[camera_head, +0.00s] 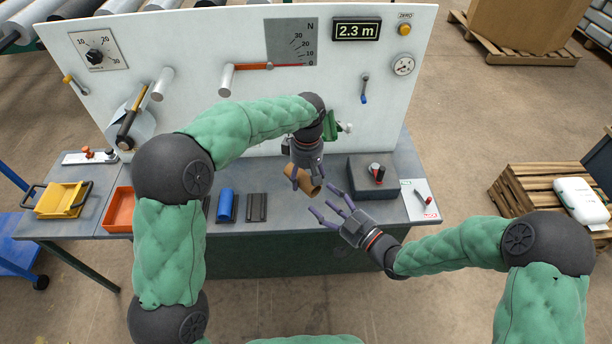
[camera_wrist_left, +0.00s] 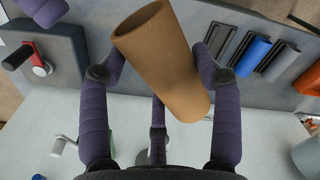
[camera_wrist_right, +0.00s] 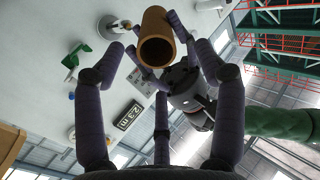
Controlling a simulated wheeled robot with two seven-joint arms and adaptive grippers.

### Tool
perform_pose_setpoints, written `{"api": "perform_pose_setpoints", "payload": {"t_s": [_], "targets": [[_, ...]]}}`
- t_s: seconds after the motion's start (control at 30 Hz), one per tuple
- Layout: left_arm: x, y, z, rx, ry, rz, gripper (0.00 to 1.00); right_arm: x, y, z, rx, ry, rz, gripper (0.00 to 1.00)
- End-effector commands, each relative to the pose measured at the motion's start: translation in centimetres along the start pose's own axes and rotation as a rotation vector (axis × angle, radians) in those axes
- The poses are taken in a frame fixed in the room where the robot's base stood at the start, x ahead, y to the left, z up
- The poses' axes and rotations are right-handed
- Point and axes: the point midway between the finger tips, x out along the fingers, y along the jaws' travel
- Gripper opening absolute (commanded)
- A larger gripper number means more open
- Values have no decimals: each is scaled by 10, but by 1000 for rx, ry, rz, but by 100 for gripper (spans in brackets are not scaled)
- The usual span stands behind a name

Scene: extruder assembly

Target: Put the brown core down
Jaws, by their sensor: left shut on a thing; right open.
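The brown core (camera_head: 311,184) is a hollow tube held by my left gripper (camera_head: 306,172) above the bench's front area. In the left wrist view the core (camera_wrist_left: 163,58) lies tilted between the fingers, its open end towards the top. My right gripper (camera_head: 338,208) is open and empty, just right of the core and a little nearer to me. In the right wrist view the core (camera_wrist_right: 156,38) shows its round open end beyond the spread fingers, and I cannot tell whether they touch it.
A blue roll (camera_head: 226,203), a dark holder (camera_head: 257,207), an orange bin (camera_head: 120,209) and a yellow tray (camera_head: 62,200) stand to the left. A white panel (camera_head: 200,60) rises behind.

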Motion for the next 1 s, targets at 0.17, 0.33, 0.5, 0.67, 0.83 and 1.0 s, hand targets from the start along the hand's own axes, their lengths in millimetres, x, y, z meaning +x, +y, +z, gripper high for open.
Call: {"api": "perform_pose_setpoints", "payload": {"t_s": [0.17,0.33,0.5,0.67,0.83,1.0], "targets": [[0,0,0,0,0,0,31,-31,2,0,0,-1,5,70],[0,0,0,0,0,0,31,-51,1,0,0,-1,4,70],[0,0,0,0,0,0,31,-61,0,0,0,0,0,70],[0,0,0,0,0,0,31,-62,3,6,19,-21,11,70],[0,0,0,0,0,0,31,-55,15,33,104,-123,68,70],[0,0,0,0,0,0,31,-50,25,81,237,-292,146,70]]}}
